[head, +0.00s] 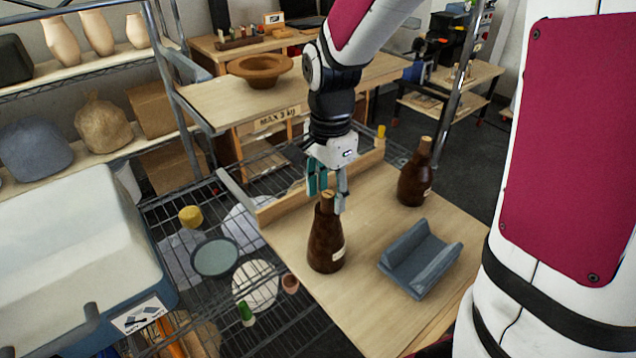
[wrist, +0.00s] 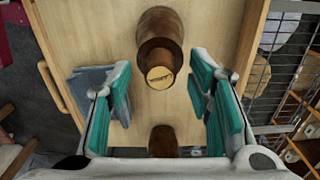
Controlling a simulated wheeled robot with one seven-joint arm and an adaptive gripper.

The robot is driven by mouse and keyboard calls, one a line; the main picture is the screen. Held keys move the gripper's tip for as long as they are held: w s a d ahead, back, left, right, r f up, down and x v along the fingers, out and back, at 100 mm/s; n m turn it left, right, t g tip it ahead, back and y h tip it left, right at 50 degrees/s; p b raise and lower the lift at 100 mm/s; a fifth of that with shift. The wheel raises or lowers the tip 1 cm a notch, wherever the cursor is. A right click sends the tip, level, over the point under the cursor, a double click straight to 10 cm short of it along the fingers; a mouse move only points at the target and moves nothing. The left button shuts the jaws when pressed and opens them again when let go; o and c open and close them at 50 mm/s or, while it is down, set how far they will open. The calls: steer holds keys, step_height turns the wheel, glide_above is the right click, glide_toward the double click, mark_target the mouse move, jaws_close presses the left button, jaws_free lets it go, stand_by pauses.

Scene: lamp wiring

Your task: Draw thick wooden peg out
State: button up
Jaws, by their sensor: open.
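A dark brown bottle (head: 326,240) stands upright on the wooden table (head: 370,240), with a light wooden peg (head: 327,198) in its neck. In the wrist view the peg's round, marked end (wrist: 160,77) lies between my fingers, with the bottle (wrist: 160,28) beyond it. My gripper (head: 329,188), with teal finger pads, is open just above and around the peg's top. Clear gaps show on both sides in the wrist view (wrist: 167,95). A second brown bottle (head: 413,182) with a wooden peg (head: 425,145) stands farther back to the right.
A blue-grey cradle (head: 420,262) lies on the table right of the near bottle. A low wooden rail (head: 275,207) runs along the back edge. A wire rack (head: 215,285) with dishes is on the left, beside a large white bin (head: 75,245).

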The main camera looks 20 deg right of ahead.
mark_target(328, 193)
steer(key=shift+f, duration=0.8)
jaws_close()
steer(key=c, duration=0.7)
jaws_free()
steer(key=shift+c, duration=0.2)
jaws_close()
steer(key=shift+r+p, duration=0.4)
steer(key=shift+r, duration=0.25)
steer(key=shift+r+p, duration=1.3)
steer(key=shift+r, duration=1.55)
